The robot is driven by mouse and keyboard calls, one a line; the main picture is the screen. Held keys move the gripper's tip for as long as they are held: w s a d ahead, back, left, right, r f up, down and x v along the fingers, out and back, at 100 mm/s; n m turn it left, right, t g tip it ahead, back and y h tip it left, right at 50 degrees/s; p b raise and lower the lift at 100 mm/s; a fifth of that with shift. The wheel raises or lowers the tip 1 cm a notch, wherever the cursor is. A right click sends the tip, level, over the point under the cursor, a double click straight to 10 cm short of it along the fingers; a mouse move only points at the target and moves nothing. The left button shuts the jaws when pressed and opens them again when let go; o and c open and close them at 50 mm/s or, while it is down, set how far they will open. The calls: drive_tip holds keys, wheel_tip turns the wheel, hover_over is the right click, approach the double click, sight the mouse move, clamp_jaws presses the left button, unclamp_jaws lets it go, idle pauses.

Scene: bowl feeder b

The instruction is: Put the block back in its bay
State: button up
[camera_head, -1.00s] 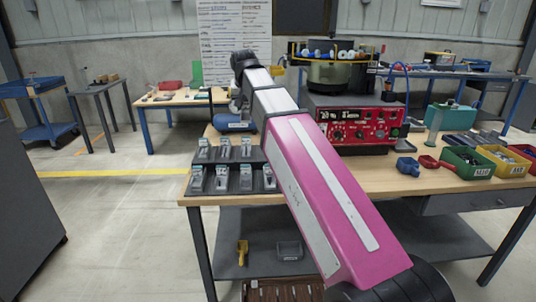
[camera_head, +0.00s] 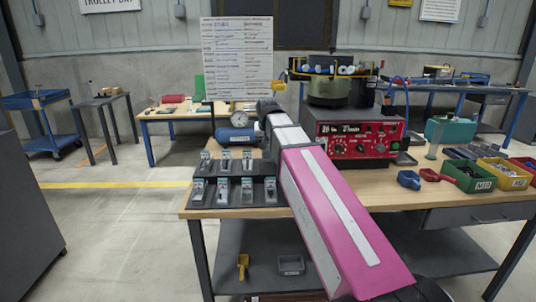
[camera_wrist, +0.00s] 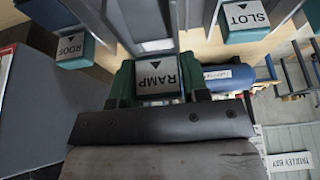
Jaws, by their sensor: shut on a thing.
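In the wrist view, my gripper (camera_wrist: 160,84) is shut, its two green fingertips on either side of a block (camera_wrist: 157,74) marked RAMP. A grey channel runs away from the block; I cannot tell how deep the block sits in it. Similar blue-green pieces marked ROOF (camera_wrist: 72,50) and SLOT (camera_wrist: 244,20) stand to its left and right. In the head view, the dark rack (camera_head: 232,204) holds two rows of such pieces at the bench's left. My arm hides the rack's right end, and my gripper is hidden there.
A red control box (camera_head: 355,138) with a bowl feeder (camera_head: 335,90) stands right of my arm. A dial gauge (camera_head: 239,119) and blue cylinder (camera_head: 236,135) are behind the rack. Green (camera_head: 468,178) and yellow (camera_head: 505,175) bins stand at the right. The bench front (camera_head: 400,195) is mostly clear.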

sight(268, 147)
drive_tip(key=shift+w+d+f, duration=0.25)
drive_tip(key=shift+f, duration=1.95)
drive_tip(key=shift+f, duration=0.15)
drive_tip(key=o, duration=1.1)
drive_tip(key=v, duration=1.2)
